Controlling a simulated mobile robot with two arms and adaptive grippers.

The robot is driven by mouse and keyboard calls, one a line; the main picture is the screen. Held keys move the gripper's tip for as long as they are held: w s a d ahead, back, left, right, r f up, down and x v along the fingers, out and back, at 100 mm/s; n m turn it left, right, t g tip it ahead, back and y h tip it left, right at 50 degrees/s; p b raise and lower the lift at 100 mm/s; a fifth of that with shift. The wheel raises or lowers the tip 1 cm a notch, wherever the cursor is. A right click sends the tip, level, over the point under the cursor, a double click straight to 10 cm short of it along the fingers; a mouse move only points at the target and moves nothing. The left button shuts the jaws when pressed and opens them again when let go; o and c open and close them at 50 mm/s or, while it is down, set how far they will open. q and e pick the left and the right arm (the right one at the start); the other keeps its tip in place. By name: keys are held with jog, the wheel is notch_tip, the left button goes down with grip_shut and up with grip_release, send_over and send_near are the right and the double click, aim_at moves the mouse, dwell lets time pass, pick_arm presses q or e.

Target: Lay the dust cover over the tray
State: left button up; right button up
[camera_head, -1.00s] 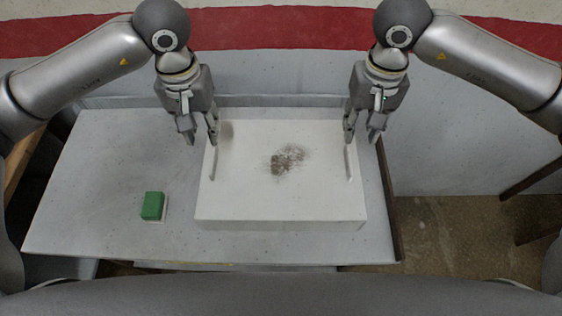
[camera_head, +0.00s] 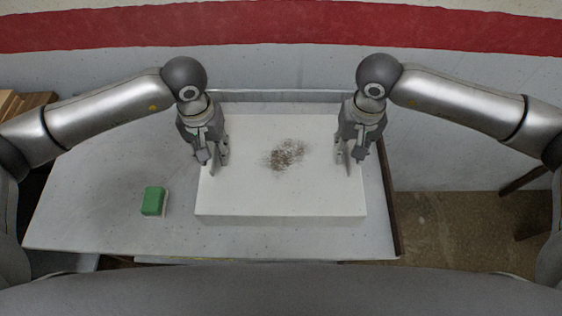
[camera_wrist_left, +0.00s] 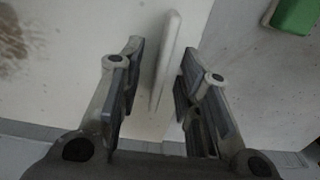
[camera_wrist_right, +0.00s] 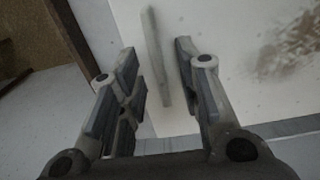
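A white box-like piece (camera_head: 270,200) with a dark smudge on top lies on the table; I cannot tell cover from tray in it. It has a raised bar handle at its left (camera_wrist_left: 165,60) and one at its right (camera_wrist_right: 155,60). My left gripper (camera_head: 213,160) is open at the left handle, with a finger on each side and gaps in the left wrist view. My right gripper (camera_head: 350,157) is open around the right handle in the same way, not closed on it. No separate sheet shows.
A green block (camera_head: 153,201) on a pale base sits on the table (camera_head: 95,190) left of the white piece. The table's right edge (camera_head: 390,205) runs close beside the white piece.

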pick_arm(q)
grip_shut()
pick_arm(e)
grip_shut()
pick_arm(q)
jog(key=shift+r, duration=0.1)
pick_arm(e)
jog(key=shift+r, duration=0.1)
